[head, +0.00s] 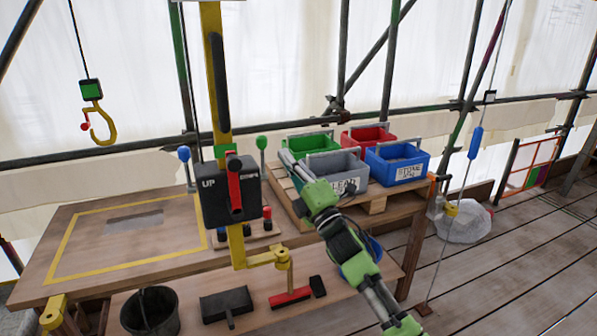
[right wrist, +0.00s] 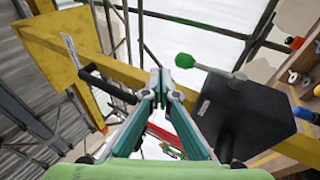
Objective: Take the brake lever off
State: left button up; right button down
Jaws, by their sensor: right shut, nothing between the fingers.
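A black winch box (head: 228,192) marked UP sits on the yellow post (head: 216,90). A red lever (head: 235,185) stands upright on its front. A green-knobbed lever (head: 262,146) rises at its right side and a blue-knobbed lever (head: 185,156) at its left. None is labelled, so I cannot tell which is the brake lever. My right gripper (head: 285,157) is shut and empty, just right of the green-knobbed lever in the picture. In the right wrist view, the shut fingertips (right wrist: 159,76) are left of the green knob (right wrist: 185,60), apart from it in the picture. My left gripper is out of view.
Green (head: 305,143), red (head: 368,137), grey (head: 336,166) and blue (head: 398,163) bins stand on a pallet behind my right gripper. A yellow-taped area (head: 150,258) lies on the bench at left. A hook (head: 100,125) hangs at upper left. A bucket (head: 150,313) stands below.

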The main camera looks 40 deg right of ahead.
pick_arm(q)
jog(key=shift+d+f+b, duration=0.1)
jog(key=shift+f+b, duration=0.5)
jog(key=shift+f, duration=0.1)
pick_arm(e)
jog(key=s, duration=0.6)
jog(key=shift+a+r, duration=0.25)
